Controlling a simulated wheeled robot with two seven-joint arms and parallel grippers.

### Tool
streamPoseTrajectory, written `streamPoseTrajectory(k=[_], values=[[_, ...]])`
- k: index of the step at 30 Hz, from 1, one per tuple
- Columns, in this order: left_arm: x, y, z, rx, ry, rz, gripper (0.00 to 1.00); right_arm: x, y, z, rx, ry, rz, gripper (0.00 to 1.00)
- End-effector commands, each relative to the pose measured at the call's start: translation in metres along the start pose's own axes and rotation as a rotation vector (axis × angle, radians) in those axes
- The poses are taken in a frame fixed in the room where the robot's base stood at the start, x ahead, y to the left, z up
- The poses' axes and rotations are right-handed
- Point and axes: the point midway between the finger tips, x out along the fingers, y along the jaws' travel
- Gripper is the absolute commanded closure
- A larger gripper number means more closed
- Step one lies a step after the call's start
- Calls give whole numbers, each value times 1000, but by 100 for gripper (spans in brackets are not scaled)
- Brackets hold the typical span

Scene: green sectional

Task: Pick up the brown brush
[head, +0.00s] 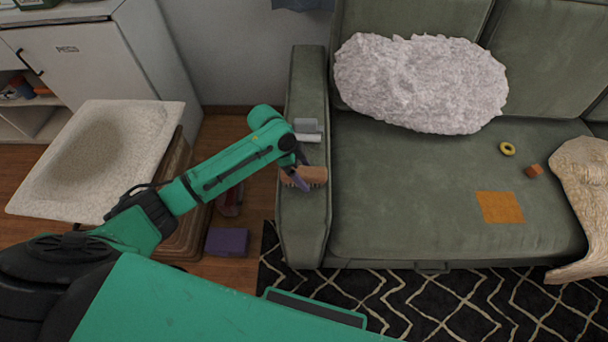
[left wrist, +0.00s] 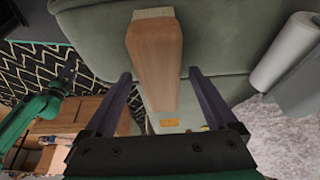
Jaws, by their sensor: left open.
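The brown brush (head: 317,174) lies on the green sofa's left armrest (head: 303,222). In the left wrist view the brush (left wrist: 155,52) shows as a long brown wooden block with a paler end at the top. My left gripper (head: 301,180) is over the armrest at the brush and partly covers it in the head view. In the left wrist view its two purple fingers (left wrist: 160,75) are apart, one to each side of the brush, with visible gaps. The brush does not look clamped. I cannot tell how far down the fingers reach.
A white roll (head: 309,138) lies on the armrest just behind the brush. A fluffy white pillow (head: 420,82), a yellow ring (head: 507,149), an orange block (head: 534,171) and an orange square (head: 500,207) are on the seat. A purple box (head: 227,242) is on the floor left of the armrest.

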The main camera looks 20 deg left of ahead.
Motion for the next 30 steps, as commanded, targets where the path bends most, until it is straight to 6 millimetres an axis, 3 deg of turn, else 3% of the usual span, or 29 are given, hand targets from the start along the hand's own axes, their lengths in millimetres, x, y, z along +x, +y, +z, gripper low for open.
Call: streamPoseTrajectory(k=[7,14,15,24,30], values=[[0,0,0,0,0,0,9,0,0,1,-1,-2,-1,50],[0,0,0,0,0,0,97,0,-1,1,-1,-2,-2,50],[0,0,0,0,1,-1,100,0,-2,1,-1,-2,-2,50],[-2,-1,-1,2,2,-3,100,5,-3,1,0,-2,-4,50],[-38,-1,-16,3,2,-5,100,-1,-3,1,0,-1,-4,50]])
